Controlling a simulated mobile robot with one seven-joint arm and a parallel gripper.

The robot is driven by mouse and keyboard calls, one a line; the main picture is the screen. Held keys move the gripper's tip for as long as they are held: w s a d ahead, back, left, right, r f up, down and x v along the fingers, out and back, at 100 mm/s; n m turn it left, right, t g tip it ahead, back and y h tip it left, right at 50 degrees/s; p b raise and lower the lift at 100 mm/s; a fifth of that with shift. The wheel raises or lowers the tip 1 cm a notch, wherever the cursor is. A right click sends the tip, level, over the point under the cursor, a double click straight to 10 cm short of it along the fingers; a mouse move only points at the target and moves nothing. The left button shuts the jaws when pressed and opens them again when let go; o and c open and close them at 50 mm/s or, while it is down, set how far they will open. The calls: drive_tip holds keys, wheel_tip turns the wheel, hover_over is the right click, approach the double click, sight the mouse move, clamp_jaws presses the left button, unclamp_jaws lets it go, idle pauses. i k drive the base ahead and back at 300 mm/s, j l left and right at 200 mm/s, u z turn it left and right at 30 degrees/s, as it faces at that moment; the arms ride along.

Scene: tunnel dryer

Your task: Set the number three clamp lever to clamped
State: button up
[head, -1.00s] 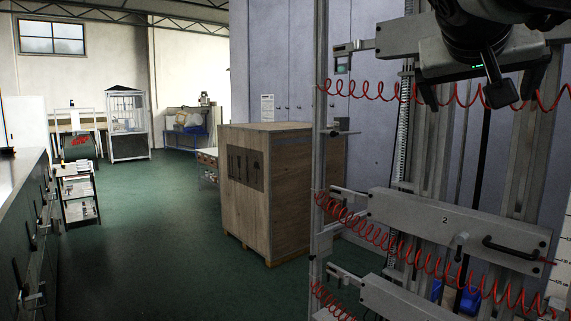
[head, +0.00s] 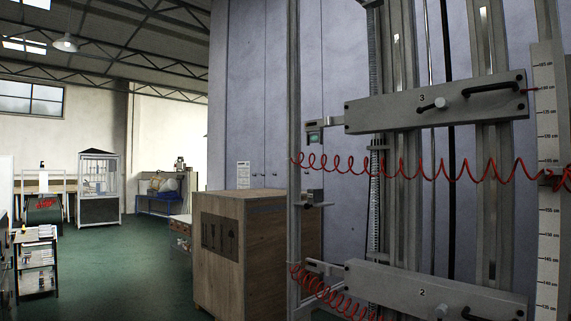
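The bar marked 3 (head: 385,112) is a grey horizontal beam across the upright rails at the upper right. Its clamp lever (head: 428,107) is a short dark arm on a light round pivot (head: 440,103), right of the numeral. The lever lies nearly flat, reaching left and slightly down from the pivot. A black grab handle (head: 490,87) sits to its right on the same bar. My gripper is out of view, so its opening cannot be seen.
The bar marked 2 (head: 385,281) sits below, with its own clamp lever (head: 441,311) near the lower edge. A coiled red hose (head: 400,172) hangs between the bars. A ruler (head: 546,200) stands at right. A wooden crate (head: 222,255) stands left; green floor (head: 110,275) is open beyond.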

sight(443, 103)
drive_tip(key=z, duration=0.8)
